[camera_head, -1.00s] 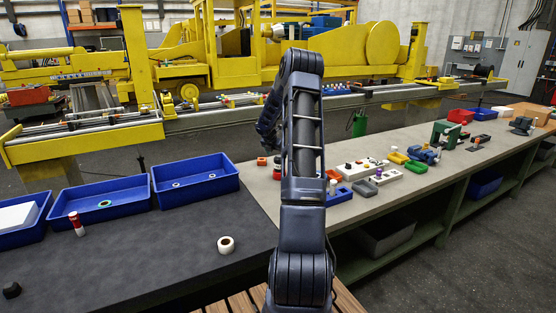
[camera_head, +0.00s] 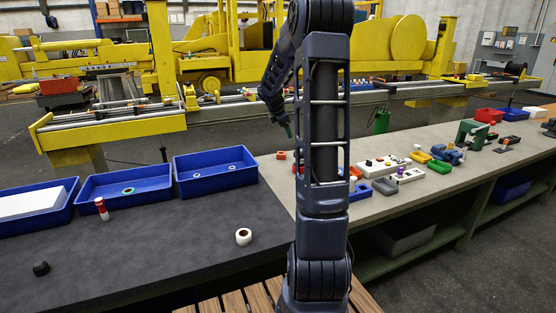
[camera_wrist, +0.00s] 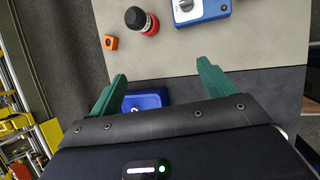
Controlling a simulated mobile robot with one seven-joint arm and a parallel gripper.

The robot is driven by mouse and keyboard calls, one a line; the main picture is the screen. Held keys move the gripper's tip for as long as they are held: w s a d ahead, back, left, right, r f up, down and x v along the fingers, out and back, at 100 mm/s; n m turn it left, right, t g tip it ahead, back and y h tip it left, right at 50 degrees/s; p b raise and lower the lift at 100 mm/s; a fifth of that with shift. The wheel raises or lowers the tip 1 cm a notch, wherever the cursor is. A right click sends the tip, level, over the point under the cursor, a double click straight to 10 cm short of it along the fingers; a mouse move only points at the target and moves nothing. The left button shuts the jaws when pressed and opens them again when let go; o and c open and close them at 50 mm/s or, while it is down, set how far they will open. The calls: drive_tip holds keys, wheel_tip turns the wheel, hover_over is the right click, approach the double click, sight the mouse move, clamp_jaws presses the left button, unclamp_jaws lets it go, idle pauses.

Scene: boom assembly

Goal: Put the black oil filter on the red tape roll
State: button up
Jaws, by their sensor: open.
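A small black object (camera_head: 41,268), which may be the black oil filter, sits on the dark mat at the lower left. A pale tape roll (camera_head: 243,236) with a dark centre lies on the mat left of my arm; I cannot tell that it is the red one. A red cylinder with a black end (camera_wrist: 143,22) stands on the grey bench at the top of the wrist view. My gripper (camera_wrist: 162,70) is open with empty green fingers. In the head view its green fingertip (camera_head: 288,130) hangs above the bench's far side, apart from these things.
Several blue bins (camera_head: 126,184) line the mat's far edge. A red-and-white cylinder (camera_head: 101,208) stands before them. An orange block (camera_wrist: 110,42) and a blue-and-white part (camera_wrist: 200,10) lie on the bench. More parts fill the bench to the right. The mat's middle is mostly clear.

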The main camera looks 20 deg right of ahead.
drive_tip(key=s+a+r+m, duration=0.3)
drive_tip(key=s+a, duration=0.1)
drive_tip(key=s, duration=0.3)
drive_tip(key=s+a+r+m+y, duration=0.1)
drive_tip(key=s+a+r+m, duration=0.25)
drive_tip(key=s, duration=0.35)
drive_tip(key=s+a+r+m, duration=0.2)
drive_tip(key=s+a+m, duration=0.1)
drive_tip(key=s+a, duration=0.25)
drive_tip(key=s+a+f+m+y, duration=0.1)
drive_tip(key=s+a+m+y, duration=0.1)
drive_tip(key=s, duration=0.8)
drive_tip(key=s+a+f+m+t+y, duration=0.1)
drive_tip(key=s+a+m, duration=0.4)
drive_tip(key=s, duration=0.5)
drive_tip(key=shift+s+f+m+y, duration=0.15)
drive_tip(key=shift+s+m+y, duration=0.05)
drive_tip(key=shift+m+y, duration=0.4)
